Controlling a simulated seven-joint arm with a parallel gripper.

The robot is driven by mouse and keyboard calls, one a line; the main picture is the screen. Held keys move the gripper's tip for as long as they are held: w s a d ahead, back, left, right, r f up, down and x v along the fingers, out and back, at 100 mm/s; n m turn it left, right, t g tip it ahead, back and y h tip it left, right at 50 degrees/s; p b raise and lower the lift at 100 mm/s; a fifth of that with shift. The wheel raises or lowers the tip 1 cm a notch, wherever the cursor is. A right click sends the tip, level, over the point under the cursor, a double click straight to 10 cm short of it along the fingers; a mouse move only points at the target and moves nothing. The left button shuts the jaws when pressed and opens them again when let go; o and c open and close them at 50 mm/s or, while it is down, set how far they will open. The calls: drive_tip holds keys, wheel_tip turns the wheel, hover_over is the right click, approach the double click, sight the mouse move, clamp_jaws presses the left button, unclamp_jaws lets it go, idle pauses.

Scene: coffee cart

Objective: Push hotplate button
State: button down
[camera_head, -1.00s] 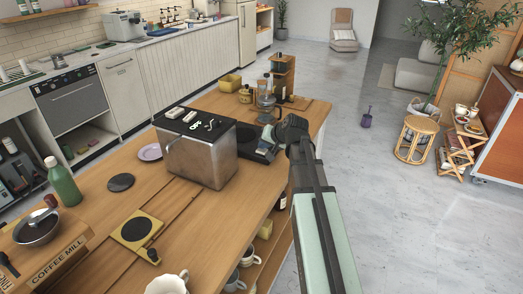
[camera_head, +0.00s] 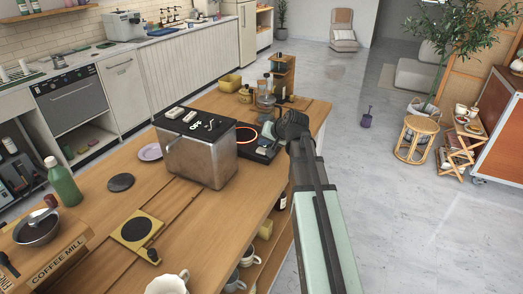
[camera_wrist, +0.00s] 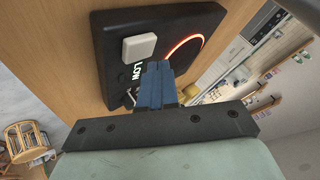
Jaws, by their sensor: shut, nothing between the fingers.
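The hotplate (camera_head: 241,133) is a black unit on the wooden counter, behind and right of the metal box, with a glowing orange-red ring on top. In the wrist view, the hotplate's black panel (camera_wrist: 112,50) carries a pale square button (camera_wrist: 139,47), lit green lettering that reads "LOW" and part of the glowing ring (camera_wrist: 190,45). My gripper (camera_wrist: 157,68) is shut and empty, its blue fingers against or just over the panel beside the lettering; contact cannot be told. In the head view my gripper (camera_head: 268,140) covers the hotplate's right side.
The metal box (camera_head: 203,158) stands close to the hotplate's left. A glass coffee maker with a wooden stand (camera_head: 283,72) is just behind. A yellow scale (camera_head: 137,229), a green bottle (camera_head: 62,180) and a mug (camera_head: 168,284) are nearer on the counter. Open floor lies right.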

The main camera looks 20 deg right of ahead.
drive_tip(key=shift+r, duration=0.2)
wheel_tip(320, 180, up, 6)
drive_tip(key=shift+f, duration=0.1)
idle(0.8)
idle(3.0)
